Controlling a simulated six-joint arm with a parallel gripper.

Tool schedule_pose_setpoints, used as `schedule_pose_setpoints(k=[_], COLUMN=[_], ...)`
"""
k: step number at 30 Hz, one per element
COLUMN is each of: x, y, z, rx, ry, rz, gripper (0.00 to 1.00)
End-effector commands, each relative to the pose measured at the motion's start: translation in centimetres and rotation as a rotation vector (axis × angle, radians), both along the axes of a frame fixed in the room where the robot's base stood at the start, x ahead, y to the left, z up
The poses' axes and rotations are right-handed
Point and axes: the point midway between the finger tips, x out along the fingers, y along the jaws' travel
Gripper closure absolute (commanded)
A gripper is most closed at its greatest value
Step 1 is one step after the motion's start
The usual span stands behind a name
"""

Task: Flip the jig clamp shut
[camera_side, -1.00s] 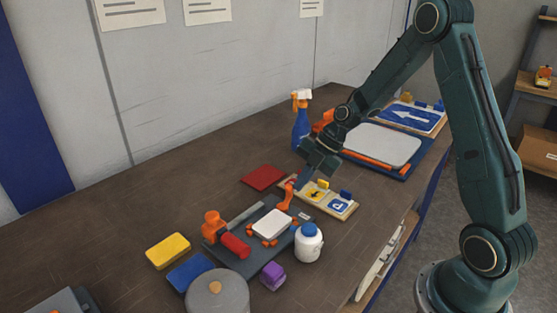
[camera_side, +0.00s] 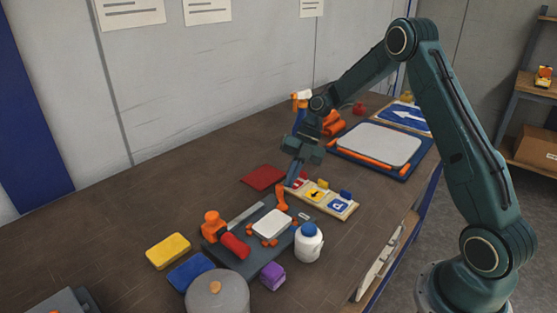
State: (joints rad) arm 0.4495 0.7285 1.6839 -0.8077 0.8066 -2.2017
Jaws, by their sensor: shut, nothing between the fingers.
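The jig (camera_side: 232,257) is a dark grey base on the table with a white blank plate (camera_side: 272,223) set among small orange stops. An orange clamp (camera_side: 281,198) stands up at the jig's far edge, behind the plate, its arm upright and not lying on the plate. My gripper (camera_side: 291,180) is shut and empty, pointing down just behind the clamp's top. It is close to the clamp; I cannot tell whether it touches.
A sign rack (camera_side: 336,214) stands right of the clamp, with a red pad (camera_side: 263,177) to the left. Around the jig are a red roller (camera_side: 235,245), a white bottle (camera_side: 308,242), a purple block (camera_side: 272,276) and a grey pot (camera_side: 217,296).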

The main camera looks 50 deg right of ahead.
Motion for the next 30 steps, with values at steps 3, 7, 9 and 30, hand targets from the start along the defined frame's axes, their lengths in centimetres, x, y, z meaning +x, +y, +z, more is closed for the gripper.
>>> schedule_pose_setpoints(k=[3,7,9,30], x=[0.8,1.4,1.7,2.9], y=[0.4,0.8,1.1,2.6], z=[-0.1,-0.1,-0.1,0.0], rx=[0.0,0.0,-0.001,0.001], ry=[-0.002,-0.001,-0.002,0.0], rz=[0.116,0.239,0.302,0.485], gripper=[1.0,1.0,1.0,1.0])
